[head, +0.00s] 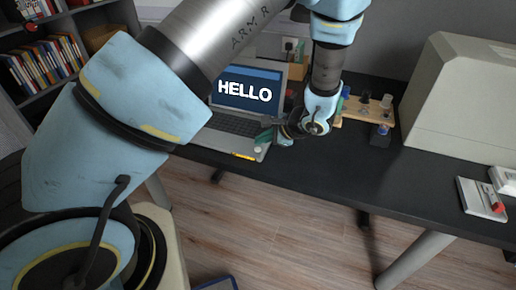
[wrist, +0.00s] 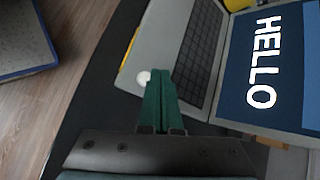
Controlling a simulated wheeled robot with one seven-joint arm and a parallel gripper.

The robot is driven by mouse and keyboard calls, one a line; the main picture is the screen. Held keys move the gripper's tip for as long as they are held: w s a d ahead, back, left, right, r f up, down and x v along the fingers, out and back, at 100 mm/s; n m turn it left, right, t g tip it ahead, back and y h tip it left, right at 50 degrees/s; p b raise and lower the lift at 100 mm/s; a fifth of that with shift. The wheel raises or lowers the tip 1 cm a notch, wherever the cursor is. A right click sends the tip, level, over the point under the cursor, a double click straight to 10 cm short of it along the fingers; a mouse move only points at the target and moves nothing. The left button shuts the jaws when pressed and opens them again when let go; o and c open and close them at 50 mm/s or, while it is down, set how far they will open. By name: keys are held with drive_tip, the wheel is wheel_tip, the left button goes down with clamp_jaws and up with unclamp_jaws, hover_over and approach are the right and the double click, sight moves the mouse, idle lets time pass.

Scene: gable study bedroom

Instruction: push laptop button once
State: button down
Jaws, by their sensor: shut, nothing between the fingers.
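An open grey laptop (head: 228,139) stands on the black desk, its screen (head: 247,90) lit blue with the word HELLO. In the wrist view the laptop's dark keyboard (wrist: 201,50) and screen (wrist: 268,75) are at the upper right. A round white button (wrist: 143,77) sits on the laptop's grey front corner; it also shows in the head view (head: 258,149). My gripper (wrist: 161,78) is shut and empty, with its green fingertips just beside the button. I cannot tell whether they touch it. In the head view my gripper (head: 264,137) is over the laptop's right front corner.
The black desk (head: 300,170) has free room along its front edge. A wooden rack (head: 368,108) with small bottles stands right of my gripper. A large beige box-shaped device (head: 463,100) fills the desk's right side. A bookshelf (head: 45,60) is at the far left.

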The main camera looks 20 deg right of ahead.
drive_tip(key=shift+r+p, duration=1.3)
drive_tip(key=shift+r, duration=1.1)
drive_tip(key=s+a+r+n+g+h, duration=0.1)
drive_tip(key=a+r+n, duration=0.4)
drive_tip(key=a, duration=0.5)
drive_tip(key=s+a+r+n+g+h, duration=0.1)
drive_tip(key=a+r+n+g+h, duration=0.1)
drive_tip(key=a+r+n, duration=0.3)
drive_tip(key=s+a+r+n+g+h, duration=0.1)
drive_tip(key=a+r+n+g, duration=0.2)
drive_tip(key=a+n, duration=0.7)
drive_tip(key=shift+a+r+h, duration=0.3)
drive_tip(key=shift+a+r, duration=0.7)
drive_tip(key=shift+a, duration=2.05)
